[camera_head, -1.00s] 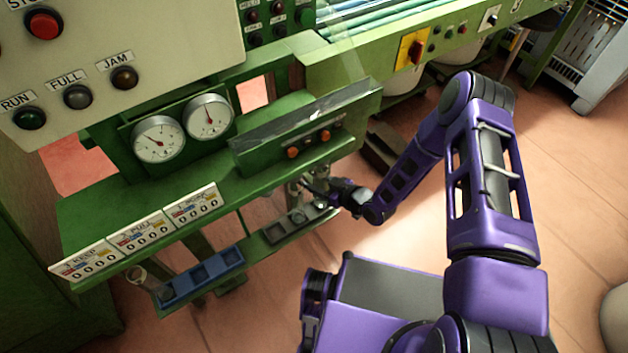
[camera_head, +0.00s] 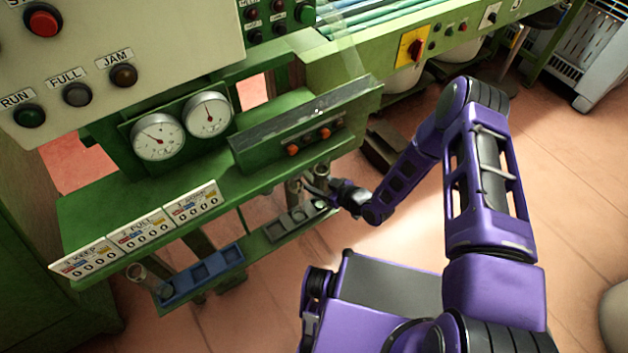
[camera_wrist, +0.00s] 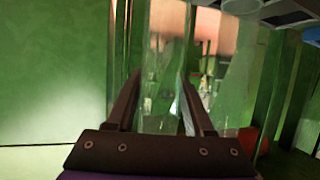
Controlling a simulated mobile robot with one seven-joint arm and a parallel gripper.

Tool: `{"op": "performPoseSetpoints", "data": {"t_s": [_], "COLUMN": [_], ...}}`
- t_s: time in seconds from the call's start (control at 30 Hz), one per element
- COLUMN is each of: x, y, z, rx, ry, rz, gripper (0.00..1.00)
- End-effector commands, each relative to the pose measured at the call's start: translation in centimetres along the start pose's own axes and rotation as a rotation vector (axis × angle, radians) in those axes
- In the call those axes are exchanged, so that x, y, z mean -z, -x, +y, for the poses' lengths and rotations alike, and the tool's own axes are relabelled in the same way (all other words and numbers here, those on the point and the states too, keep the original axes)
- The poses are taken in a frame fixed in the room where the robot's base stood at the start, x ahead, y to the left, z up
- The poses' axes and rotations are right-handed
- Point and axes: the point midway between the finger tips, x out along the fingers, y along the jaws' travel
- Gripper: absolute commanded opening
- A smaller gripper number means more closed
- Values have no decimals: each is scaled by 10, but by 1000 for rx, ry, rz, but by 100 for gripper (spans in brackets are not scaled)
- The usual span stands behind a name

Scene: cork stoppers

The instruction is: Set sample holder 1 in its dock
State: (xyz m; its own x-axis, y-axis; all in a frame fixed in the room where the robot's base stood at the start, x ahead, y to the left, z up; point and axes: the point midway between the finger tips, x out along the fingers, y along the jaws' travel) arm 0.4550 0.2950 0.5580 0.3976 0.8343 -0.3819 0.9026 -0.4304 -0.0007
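My gripper (camera_head: 312,194) is low at the front of the green machine, beside the right end of a grey slotted rack (camera_head: 272,234). In the wrist view its two dark fingers (camera_wrist: 160,78) stand apart. A clear, glass-like upright tube (camera_wrist: 165,40) shows between and beyond the fingertips; I cannot tell whether they touch it. In the head view a pale cylinder (camera_head: 293,190) stands just left of the fingertips. Another clear cylinder (camera_head: 137,274) is at the left end of a blue slotted rack (camera_head: 226,261). I cannot read which one is holder 1.
Above the racks is a green ledge (camera_head: 120,205) with counter plates (camera_head: 142,231) and two dials (camera_head: 158,137). A green panel with orange buttons (camera_head: 308,143) overhangs near my gripper.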

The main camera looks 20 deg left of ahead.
Motion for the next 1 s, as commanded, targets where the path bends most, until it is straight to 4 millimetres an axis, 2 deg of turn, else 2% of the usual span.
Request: {"op": "performPoseSetpoints", "data": {"t_s": [0.03, 0.13, 0.43, 0.57, 0.67, 1.0], "x": [0, 0, 0, 1, 2, 2], "y": [0, 0, 1, 10, 27, 110], "z": [0, 0, 0, 0, 1, 2], "rx": [0, 0, 0, 0, -2, -4], "ry": [0, 0, 0, 0, -1, -2], "rz": [1, 0, -1, -1, -2, -1], "gripper": [64, 82, 82, 82, 82, 82]}}
